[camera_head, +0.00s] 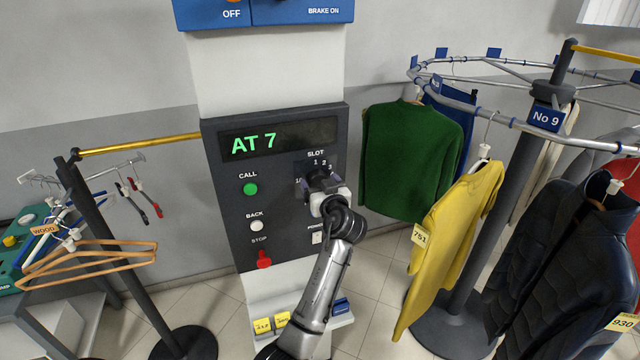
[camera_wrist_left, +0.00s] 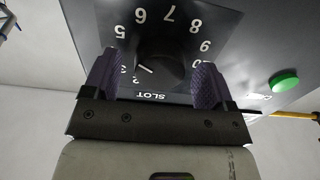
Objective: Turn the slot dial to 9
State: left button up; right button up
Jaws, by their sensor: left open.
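The slot dial (camera_wrist_left: 165,68) is a dark round knob on the control panel, with numbers around it that appear upside down in the left wrist view. Its white pointer line is near the 2 and 3, closer to the 3. My left gripper (camera_wrist_left: 154,88) is open, with one purple finger on each side of the dial; I cannot tell whether they touch it. In the head view, my left gripper (camera_head: 322,186) is in front of the dial and hides much of it. The green display (camera_head: 254,144) reads AT 7. My right gripper is not in view.
Below the display are the green CALL button (camera_head: 250,189), the white BACK button (camera_head: 257,226) and the red STOP knob (camera_head: 264,260). A garment rail with a green sweater (camera_head: 410,155) and a yellow top (camera_head: 450,230) stands right of the panel. Wooden hangers (camera_head: 90,262) hang at left.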

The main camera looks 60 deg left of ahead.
pick_arm(q)
jog(key=shift+a, duration=0.1)
jog(key=shift+c, duration=0.2)
jog(key=c, duration=0.9)
jog(key=shift+o, duration=0.2)
